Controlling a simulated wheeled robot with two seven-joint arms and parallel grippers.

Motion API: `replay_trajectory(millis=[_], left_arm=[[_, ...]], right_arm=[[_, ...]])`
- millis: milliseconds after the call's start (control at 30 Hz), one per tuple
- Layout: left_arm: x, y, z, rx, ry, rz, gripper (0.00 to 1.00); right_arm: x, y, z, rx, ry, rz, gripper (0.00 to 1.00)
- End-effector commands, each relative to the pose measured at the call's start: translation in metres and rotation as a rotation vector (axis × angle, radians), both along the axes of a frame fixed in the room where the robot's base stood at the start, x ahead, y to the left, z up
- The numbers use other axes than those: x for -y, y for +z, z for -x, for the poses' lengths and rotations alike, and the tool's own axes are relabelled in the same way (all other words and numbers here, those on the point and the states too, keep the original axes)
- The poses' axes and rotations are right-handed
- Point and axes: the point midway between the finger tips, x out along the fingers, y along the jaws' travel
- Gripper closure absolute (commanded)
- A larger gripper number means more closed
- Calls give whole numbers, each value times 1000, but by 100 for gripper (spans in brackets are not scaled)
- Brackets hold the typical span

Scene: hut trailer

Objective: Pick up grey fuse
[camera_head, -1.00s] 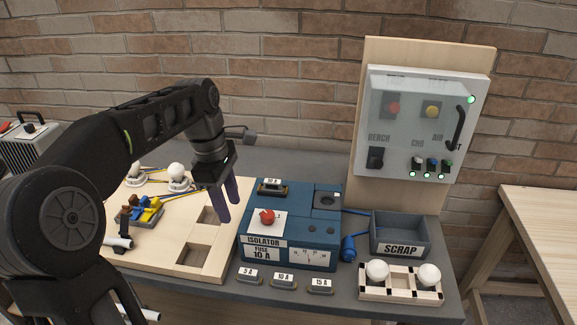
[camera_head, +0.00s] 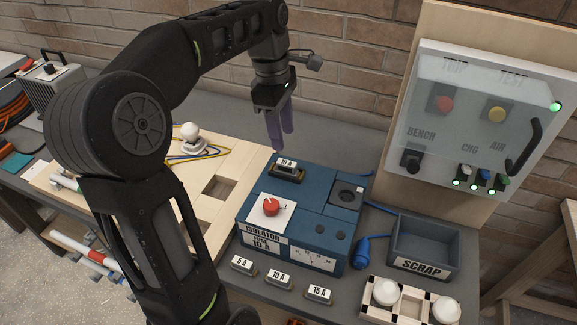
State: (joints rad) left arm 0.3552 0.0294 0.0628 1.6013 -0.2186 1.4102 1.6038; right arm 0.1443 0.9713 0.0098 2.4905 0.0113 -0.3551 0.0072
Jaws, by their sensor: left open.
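A dark grey fuse (camera_head: 287,171) labelled 10 A sits at the back left of the blue isolator box (camera_head: 323,218). Three more grey fuses lie on the bench in front of the box: the 5 A fuse (camera_head: 243,265), the 10 A fuse (camera_head: 278,280) and the 15 A fuse (camera_head: 318,294). I cannot tell which one is called the grey fuse. My left gripper (camera_head: 282,137) is open and empty, its purple fingers pointing down just above and behind the fuse on the box. My right gripper is out of view.
A red knob (camera_head: 271,207) stands up from the box. The scrap bin (camera_head: 423,247) is to the right, with a wooden rack of white bulbs (camera_head: 410,304) in front of it. A panel (camera_head: 475,118) rises behind. A wooden board (camera_head: 225,187) lies left.

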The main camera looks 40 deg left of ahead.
Motion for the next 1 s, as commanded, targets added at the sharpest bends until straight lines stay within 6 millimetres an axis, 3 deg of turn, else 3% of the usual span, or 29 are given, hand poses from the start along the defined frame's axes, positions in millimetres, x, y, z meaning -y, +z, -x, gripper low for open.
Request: replay_trajectory(millis=[300,667,867,1000], left_arm=[[3,-27,-1,0,0,0,56],[3,-27,-1,0,0,0,56],[5,-46,1,0,-1,0,56],[8,-61,3,-4,0,1,56]], right_arm=[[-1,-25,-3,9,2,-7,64],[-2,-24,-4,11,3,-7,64],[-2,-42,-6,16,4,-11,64],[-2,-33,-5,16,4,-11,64]])
